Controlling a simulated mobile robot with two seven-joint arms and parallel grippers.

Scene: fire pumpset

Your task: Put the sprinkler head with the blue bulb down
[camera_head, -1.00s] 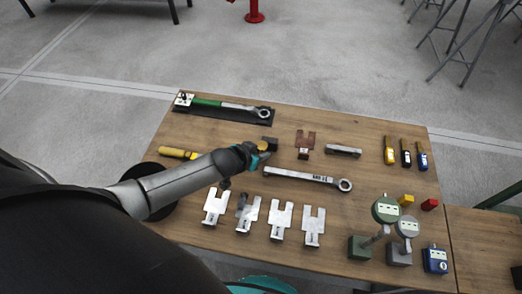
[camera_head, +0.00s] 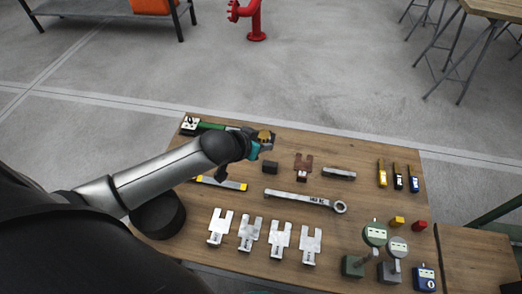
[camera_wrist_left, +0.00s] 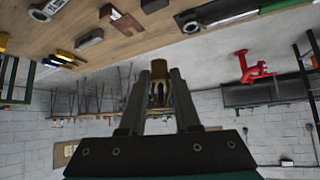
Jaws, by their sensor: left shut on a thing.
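My left gripper (camera_head: 263,141) is over the far left part of the wooden table (camera_head: 330,158), close to the green-handled torque wrench. It is shut on a small brass-coloured piece (camera_head: 265,135), which looks like the sprinkler head. In the left wrist view the gripper (camera_wrist_left: 160,85) points away with the brass piece (camera_wrist_left: 158,93) between its fingers. The bulb's colour is too small and dark to tell. Whether the piece touches anything beneath it cannot be told. My right gripper is not in view.
A green-handled wrench (camera_head: 212,126) lies along the far edge, partly hidden by my left gripper. A dark block (camera_head: 270,167), a brown bracket (camera_head: 303,166) and a long spanner (camera_head: 300,199) lie nearby. Several pale metal brackets (camera_head: 311,244) stand along the front. Gauges (camera_head: 375,235) stand front right.

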